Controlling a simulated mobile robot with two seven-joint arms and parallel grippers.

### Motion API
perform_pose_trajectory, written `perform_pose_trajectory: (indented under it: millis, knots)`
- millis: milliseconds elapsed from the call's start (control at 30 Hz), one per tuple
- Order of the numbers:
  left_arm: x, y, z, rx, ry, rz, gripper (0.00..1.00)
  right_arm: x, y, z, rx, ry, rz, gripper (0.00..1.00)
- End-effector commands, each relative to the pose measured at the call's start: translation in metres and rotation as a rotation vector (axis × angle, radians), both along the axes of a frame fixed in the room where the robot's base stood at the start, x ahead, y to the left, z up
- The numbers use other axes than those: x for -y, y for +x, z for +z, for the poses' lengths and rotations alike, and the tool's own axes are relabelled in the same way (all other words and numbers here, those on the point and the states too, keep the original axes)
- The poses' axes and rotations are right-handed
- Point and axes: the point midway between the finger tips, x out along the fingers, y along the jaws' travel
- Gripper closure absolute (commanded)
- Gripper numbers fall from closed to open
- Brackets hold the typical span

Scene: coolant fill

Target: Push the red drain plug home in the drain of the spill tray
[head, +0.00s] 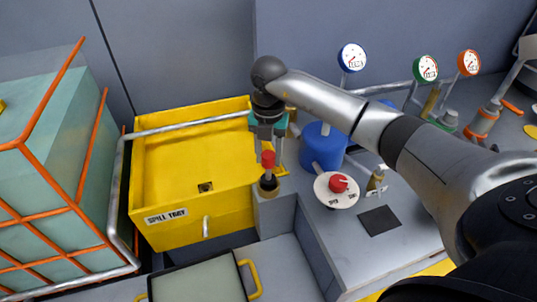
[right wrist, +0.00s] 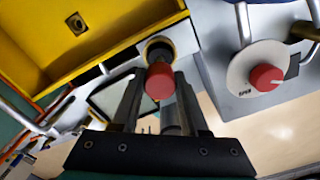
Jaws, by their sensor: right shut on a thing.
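The red drain plug (head: 268,159) is between the fingers of my right gripper (head: 268,150), which is shut on it. In the right wrist view the plug (right wrist: 160,82) sits between the two fingers of the gripper (right wrist: 160,88). The plug is over or just above a dark, brass-rimmed holder (head: 268,185) on a grey block; I cannot tell whether its lower end is clear of it. The yellow spill tray (head: 160,150) is to the left. Its drain (head: 205,187), a small dark square with a hole, looks empty. My left gripper is not in view.
A red-knobbed dial (head: 338,186) and a blue cylinder (head: 322,150) stand right of the holder. A metal pipe (head: 190,125) crosses above the tray's back part. A framed tank (head: 50,170) stands at left. The tray floor around the drain is clear.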

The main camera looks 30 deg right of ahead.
Motion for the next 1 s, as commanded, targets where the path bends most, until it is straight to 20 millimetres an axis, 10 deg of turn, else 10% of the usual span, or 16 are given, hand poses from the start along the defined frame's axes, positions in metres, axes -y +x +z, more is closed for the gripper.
perform_pose_trajectory:
  millis: [1000]
  knots:
    - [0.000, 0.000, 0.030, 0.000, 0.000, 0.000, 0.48, 0.000, 0.000, 0.034, 0.001, -0.001, 0.000, 0.98]
